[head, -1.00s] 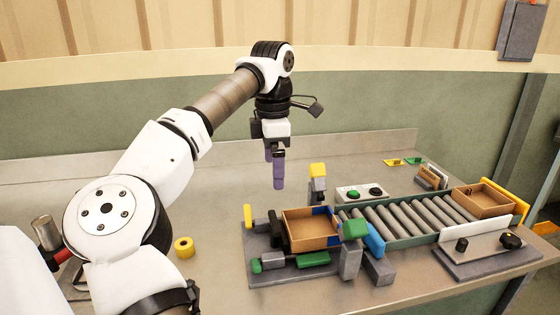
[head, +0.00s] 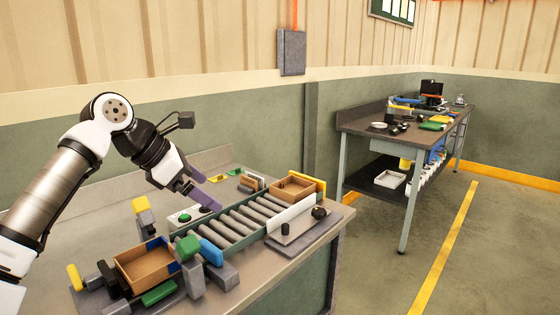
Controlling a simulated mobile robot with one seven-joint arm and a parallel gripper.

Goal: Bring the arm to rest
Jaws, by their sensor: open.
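My gripper (head: 203,189) is at the end of my arm in the head view, with purple fingers tilted down and to the right. It is open, and I see nothing between the fingers. It hangs over or just behind the control box (head: 187,217) with green and black buttons. I cannot tell the height of the fingertips above the box. The roller conveyor (head: 240,226) runs to the right of the fingers. A brown open box (head: 150,263) sits at its near left end, and another brown box (head: 295,188) sits at its far right end.
Grey blocks with green, blue and yellow parts (head: 192,265) crowd the near end of the conveyor. A grey plate with black knobs (head: 300,230) lies by the bench's right edge. A second workbench (head: 362,128) stands further right, across open floor (head: 385,220).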

